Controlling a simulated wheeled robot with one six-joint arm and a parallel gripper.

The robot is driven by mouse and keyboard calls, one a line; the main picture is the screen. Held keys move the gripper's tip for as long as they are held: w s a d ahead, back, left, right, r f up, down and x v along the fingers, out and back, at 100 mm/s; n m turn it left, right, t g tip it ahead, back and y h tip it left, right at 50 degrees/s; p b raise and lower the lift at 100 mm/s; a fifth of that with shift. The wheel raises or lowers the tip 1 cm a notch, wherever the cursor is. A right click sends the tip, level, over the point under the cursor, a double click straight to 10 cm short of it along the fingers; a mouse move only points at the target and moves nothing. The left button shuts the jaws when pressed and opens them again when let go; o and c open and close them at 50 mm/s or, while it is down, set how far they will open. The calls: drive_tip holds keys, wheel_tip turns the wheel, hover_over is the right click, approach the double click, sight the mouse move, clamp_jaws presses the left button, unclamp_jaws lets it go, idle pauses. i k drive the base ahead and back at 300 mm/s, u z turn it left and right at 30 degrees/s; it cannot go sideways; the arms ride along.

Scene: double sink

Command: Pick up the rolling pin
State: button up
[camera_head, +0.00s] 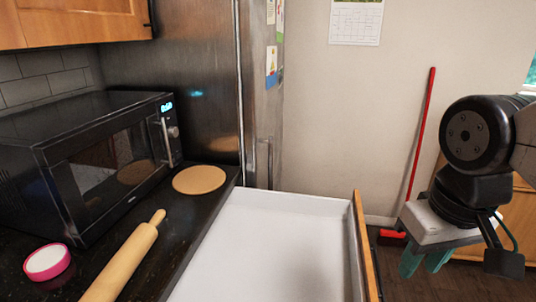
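A light wooden rolling pin (126,260) lies diagonally on the dark counter at the lower left. One handle points away toward the fridge, and the near end is cut off by the bottom edge of the picture. My gripper (426,262) hangs at the right, with teal fingers pointing down. It is well apart from the rolling pin, with the open drawer between them. A gap shows between the fingers, and nothing is seen held.
An open, empty white drawer (272,225) juts out beside the counter. A black microwave (95,160) stands behind the pin. A round wooden board (199,180) and a pink-rimmed bowl (47,262) flank the pin. A red broom (421,150) leans on the wall.

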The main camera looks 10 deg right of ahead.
sight(109, 284)
drive_tip(key=z, duration=0.05)
drive_tip(key=k, duration=0.5)
drive_tip(key=u, duration=2.2)
drive_tip(key=k, duration=1.05)
drive_tip(key=z, duration=1.85)
drive_tip(key=i, duration=0.5)
drive_tip(key=u, duration=0.05)
